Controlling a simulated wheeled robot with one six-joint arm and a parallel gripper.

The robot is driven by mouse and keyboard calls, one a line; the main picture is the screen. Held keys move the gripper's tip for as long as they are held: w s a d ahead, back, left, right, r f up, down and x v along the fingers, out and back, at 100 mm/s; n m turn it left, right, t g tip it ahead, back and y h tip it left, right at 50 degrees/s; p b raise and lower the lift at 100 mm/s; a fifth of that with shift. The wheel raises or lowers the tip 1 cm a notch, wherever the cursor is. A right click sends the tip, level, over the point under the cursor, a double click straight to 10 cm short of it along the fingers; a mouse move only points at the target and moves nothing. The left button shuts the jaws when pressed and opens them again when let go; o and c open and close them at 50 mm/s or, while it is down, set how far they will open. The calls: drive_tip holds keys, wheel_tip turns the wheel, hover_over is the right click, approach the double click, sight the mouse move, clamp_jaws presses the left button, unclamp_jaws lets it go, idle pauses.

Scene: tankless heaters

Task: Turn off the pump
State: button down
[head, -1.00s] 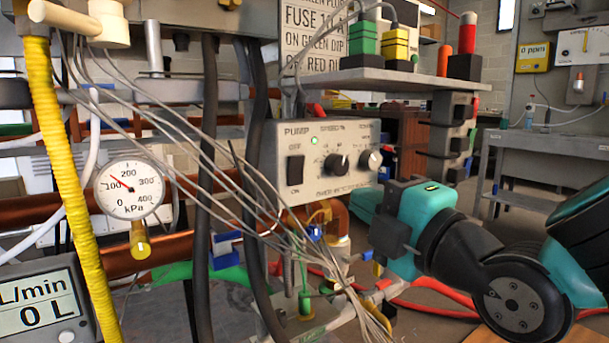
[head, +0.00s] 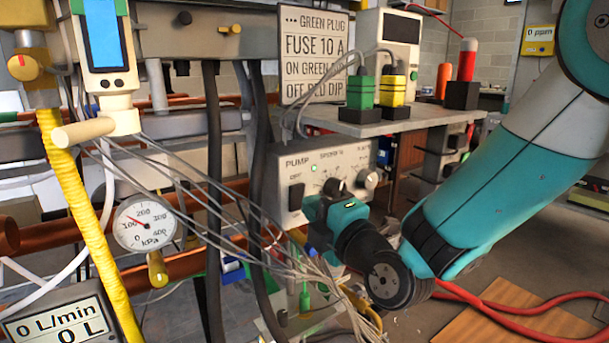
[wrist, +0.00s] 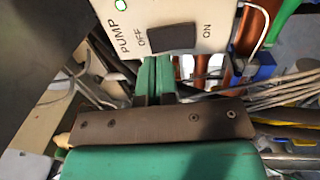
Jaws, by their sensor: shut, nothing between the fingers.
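The pump control box (head: 283,160) is a grey panel marked PUMP with a lit green lamp (head: 314,169). Its black rocker switch (head: 296,197) has OFF at the upper end in the head view. In the wrist view the switch (wrist: 172,38) lies between OFF on the left and ON on the right. My gripper (head: 311,208) is at the panel, just right of the switch in the head view. In the wrist view its green fingers (wrist: 155,62) are shut and empty, with tips by the switch's OFF half. I cannot tell whether they touch it.
The pump's speed knob (head: 333,187) and another knob (head: 369,177) are close to my gripper. A shelf (head: 400,122) with green and yellow plugs stands above right. A pressure gauge (head: 145,222) hangs left.

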sight(297, 198)
drive_tip(key=shift+p+x, duration=1.05)
drive_tip(key=shift+x, duration=0.45)
drive_tip(key=shift+r, duration=0.1)
